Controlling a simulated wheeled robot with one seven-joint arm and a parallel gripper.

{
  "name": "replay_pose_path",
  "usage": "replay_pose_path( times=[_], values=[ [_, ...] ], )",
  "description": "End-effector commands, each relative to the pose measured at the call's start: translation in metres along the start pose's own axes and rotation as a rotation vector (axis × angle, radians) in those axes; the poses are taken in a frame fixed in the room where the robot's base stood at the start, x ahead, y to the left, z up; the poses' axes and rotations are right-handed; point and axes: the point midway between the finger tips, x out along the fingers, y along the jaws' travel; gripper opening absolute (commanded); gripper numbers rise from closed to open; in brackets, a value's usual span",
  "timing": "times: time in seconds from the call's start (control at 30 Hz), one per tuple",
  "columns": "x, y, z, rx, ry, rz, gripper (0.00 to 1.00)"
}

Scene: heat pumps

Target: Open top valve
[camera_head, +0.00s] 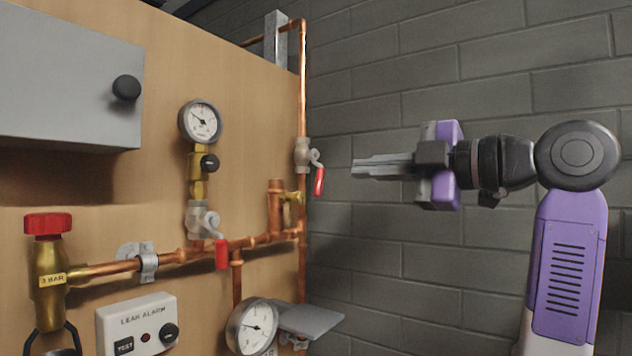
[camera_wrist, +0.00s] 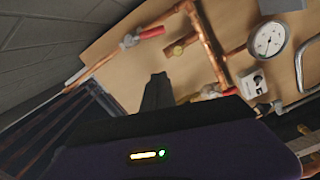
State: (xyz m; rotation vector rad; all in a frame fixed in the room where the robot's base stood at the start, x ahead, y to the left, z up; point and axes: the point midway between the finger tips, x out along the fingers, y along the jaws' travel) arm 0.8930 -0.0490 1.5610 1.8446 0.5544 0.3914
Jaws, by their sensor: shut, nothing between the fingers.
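The top valve (camera_head: 303,155) is a grey body on the vertical copper pipe at the right edge of the wooden panel. Its red lever (camera_head: 319,181) hangs down, slightly tilted. My gripper (camera_head: 356,167) is shut and empty, to the right of the lever, its fingers pointing left towards it. In the head view a gap shows between the fingertips and the lever. The wrist view is turned; in it a valve with a red lever (camera_wrist: 152,32) shows beyond my dark fingers (camera_wrist: 157,88), apart from them.
A second red-levered valve (camera_head: 221,254) sits lower left, under a gauge (camera_head: 201,122). A grey box (camera_head: 65,75), a leak alarm (camera_head: 138,325) and a lower gauge (camera_head: 252,326) are on the wooden panel. A brick wall (camera_head: 430,270) stands behind my arm.

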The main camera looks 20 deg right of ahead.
Motion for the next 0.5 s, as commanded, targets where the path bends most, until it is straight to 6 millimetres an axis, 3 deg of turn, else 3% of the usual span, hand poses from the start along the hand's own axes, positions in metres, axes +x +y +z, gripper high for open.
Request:
replay_pose_path(
  times=[0.27,0.5],
  values=[
    [0.019,-0.003,-0.001,-0.041,-0.001,-0.016,0.0],
    [0.065,-0.002,-0.001,-0.038,-0.002,-0.017,0.0]
  ],
)
